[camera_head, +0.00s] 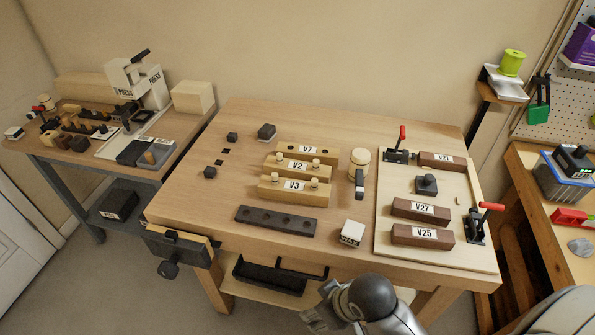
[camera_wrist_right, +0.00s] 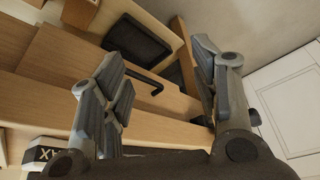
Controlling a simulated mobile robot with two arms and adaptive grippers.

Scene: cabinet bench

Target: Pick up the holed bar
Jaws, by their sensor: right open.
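The holed bar (camera_head: 276,221) is a long dark bar with several round holes along its top. It lies flat near the front of the wooden bench (camera_head: 205,225), in front of the block labelled V3. My right gripper (camera_head: 318,313) is low at the bottom of the head view, in front of the bench edge and apart from the bar. In the right wrist view its two fingers (camera_wrist_right: 158,75) are spread with nothing between them. I cannot make out the bar in the wrist view. My left gripper is not in view.
Pale blocks V3 (camera_head: 312,195), V2 (camera_head: 282,174) and V7 (camera_head: 290,149) stand behind the bar. A white WAX block (camera_head: 352,232) stands to its right, also partly in the wrist view (camera_wrist_right: 45,152). A vise (camera_head: 175,247) and a black tray (camera_head: 270,278) are near the front edge.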

